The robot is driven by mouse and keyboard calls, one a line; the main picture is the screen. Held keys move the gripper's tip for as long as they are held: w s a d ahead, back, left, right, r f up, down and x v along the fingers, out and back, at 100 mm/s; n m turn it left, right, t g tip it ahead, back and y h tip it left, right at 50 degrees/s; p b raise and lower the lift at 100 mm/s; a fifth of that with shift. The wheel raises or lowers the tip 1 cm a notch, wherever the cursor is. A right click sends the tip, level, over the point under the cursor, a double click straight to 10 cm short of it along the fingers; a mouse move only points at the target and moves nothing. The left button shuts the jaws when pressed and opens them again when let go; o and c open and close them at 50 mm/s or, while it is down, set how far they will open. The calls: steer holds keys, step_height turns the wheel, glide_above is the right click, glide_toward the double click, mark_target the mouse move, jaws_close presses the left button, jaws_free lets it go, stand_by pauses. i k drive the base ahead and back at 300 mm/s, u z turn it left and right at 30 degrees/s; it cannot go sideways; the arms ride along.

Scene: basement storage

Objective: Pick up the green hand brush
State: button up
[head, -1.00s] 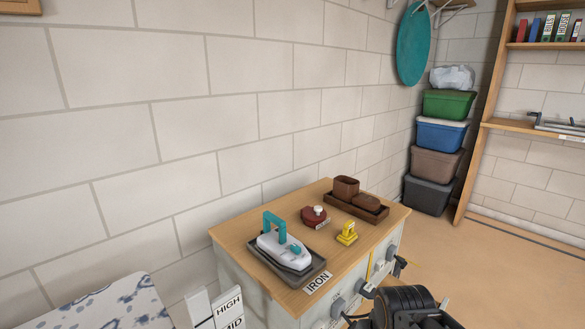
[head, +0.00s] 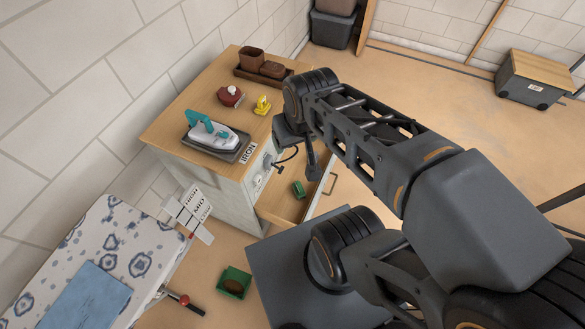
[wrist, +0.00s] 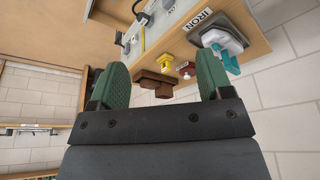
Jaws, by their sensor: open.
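A small green object (head: 298,189), which may be the green hand brush, lies in the open drawer (head: 278,208) of the cabinet in the head view. It is too small to make out bristles. My gripper (wrist: 163,82) is open and empty in the wrist view, its two green-padded fingers spread apart. The wrist view does not clearly show the green object.
The wooden cabinet top (head: 190,100) carries an iron (head: 212,132) on a tray, a red item (head: 230,97), a yellow item (head: 263,105) and a brown tray. A patterned ironing board (head: 120,250) stands at lower left. A green tray (head: 222,284) holding something brown lies on the floor.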

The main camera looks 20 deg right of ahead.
mark_target(299, 189)
steer(key=u, duration=4.25)
steer(key=k, duration=2.1)
steer(key=z, duration=1.25)
